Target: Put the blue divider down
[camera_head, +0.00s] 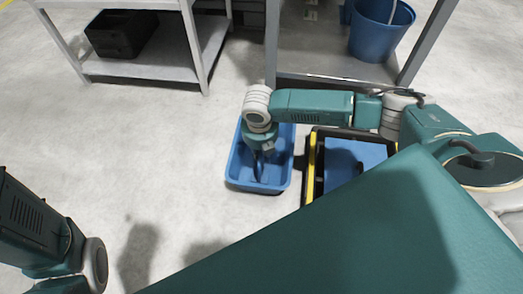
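A flat blue panel (350,158), possibly the blue divider, lies in or on a black and yellow frame (311,165) right of a shallow blue tray. My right gripper (261,168) points down over the blue tray (237,166), with its dark fingers low over or inside it. The fingers are small and partly dark against the tray, so I cannot tell whether they are open or shut, or whether they hold anything. No separate divider shows clearly in the tray. My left arm is at the lower left, and its gripper is out of view.
A grey shelf (150,66) with a black crate (121,33) stands at the upper left. Another grey shelf unit (320,50) with a blue bucket (378,38) stands behind the tray. The concrete floor (150,150) left of the tray is clear.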

